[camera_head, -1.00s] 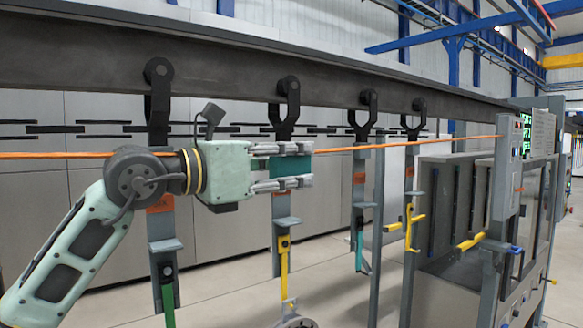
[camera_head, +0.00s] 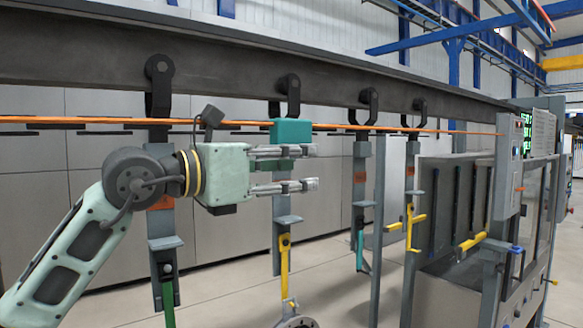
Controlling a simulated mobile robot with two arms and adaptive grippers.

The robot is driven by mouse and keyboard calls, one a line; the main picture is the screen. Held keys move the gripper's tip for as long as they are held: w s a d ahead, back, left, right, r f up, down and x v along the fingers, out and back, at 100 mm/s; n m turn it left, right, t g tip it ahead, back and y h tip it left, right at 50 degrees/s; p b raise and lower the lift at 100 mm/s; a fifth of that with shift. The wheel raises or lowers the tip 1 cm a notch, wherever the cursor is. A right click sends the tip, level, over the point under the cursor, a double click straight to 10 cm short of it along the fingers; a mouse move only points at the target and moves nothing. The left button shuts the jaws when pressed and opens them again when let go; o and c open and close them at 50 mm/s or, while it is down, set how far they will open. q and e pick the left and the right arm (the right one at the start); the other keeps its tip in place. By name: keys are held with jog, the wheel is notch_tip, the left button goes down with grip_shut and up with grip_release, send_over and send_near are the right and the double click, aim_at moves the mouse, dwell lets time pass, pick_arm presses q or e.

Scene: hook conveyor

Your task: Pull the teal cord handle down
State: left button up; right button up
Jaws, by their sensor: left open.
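The teal cord handle (camera_head: 291,131) is a block on the orange cord (camera_head: 400,130), in the middle of the view, in front of a hanger below the rail. My left gripper (camera_head: 316,168) comes in from the left and points right. Its two fingers are spread apart with nothing between them. The upper finger lies just below the teal handle and overlaps its lower edge in the picture; whether they touch I cannot tell. My right gripper is not in view.
A dark overhead rail (camera_head: 220,68) carries several black hooks with grey hangers. A yellow tool (camera_head: 284,262) hangs below the gripper. A grey machine cabinet (camera_head: 455,215) stands at the right. Pale floor shows between them.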

pick_arm(q)
jog(key=v, duration=1.1)
jog(key=shift+s+a, duration=0.2)
jog(key=shift+a, duration=0.15)
jog(key=shift+f, duration=0.1)
